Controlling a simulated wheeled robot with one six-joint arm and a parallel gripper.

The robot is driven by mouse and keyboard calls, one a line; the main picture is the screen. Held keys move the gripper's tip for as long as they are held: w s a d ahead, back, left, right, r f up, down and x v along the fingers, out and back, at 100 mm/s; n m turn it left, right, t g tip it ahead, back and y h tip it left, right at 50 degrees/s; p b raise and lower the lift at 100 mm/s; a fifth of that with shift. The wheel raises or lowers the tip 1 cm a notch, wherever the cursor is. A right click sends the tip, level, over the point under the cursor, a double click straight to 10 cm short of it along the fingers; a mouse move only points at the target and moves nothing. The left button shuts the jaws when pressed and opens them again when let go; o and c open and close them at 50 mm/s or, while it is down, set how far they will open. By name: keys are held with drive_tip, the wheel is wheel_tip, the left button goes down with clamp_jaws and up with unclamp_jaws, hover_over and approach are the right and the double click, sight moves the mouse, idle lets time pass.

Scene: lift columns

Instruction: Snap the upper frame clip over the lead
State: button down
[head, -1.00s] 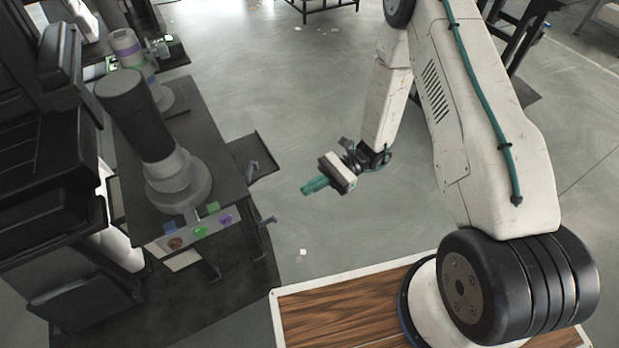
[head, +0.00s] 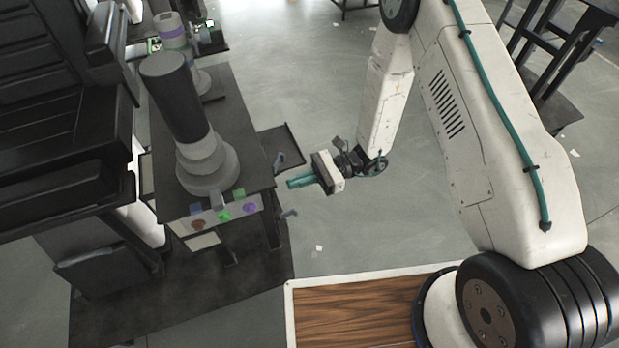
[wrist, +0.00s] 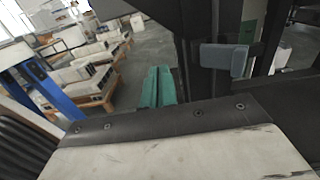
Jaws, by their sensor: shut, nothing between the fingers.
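My gripper (head: 290,183) has teal fingers that are shut and empty. It points left at the workbench (head: 232,110) and is apart from it. Two small grey clip-like parts stick out at the bench's right side, one higher (head: 279,160) and one lower (head: 289,213); the fingertips are between their heights in the picture. In the wrist view the teal fingers (wrist: 157,85) lie together, and a grey-blue clip-like block (wrist: 228,60) sits on a dark frame to their right. I cannot make out the lead, or whether a clip is open.
A grey and black column (head: 180,110) stands on the bench. A front panel (head: 228,212) carries coloured parts. A dark side shelf (head: 285,145) juts out near my gripper. A wood-topped platform (head: 350,315) is at the bottom. Open floor (head: 360,225) lies right of the bench.

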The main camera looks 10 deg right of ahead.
sight(285, 158)
drive_tip(key=shift+a, duration=0.1)
idle(0.3)
drive_tip(key=shift+v, duration=2.25)
drive_tip(key=shift+w, duration=0.1)
drive_tip(key=shift+w+a, duration=0.4)
drive_tip(key=shift+w, duration=0.9)
drive_tip(key=shift+w+a, duration=0.4)
drive_tip(key=shift+w, duration=0.9)
drive_tip(key=shift+w+a, duration=0.4)
drive_tip(key=shift+w, duration=0.95)
drive_tip(key=shift+a, duration=0.2)
drive_tip(key=shift+s+a, duration=0.25)
drive_tip(key=shift+a, duration=0.35)
drive_tip(key=shift+d, duration=0.15)
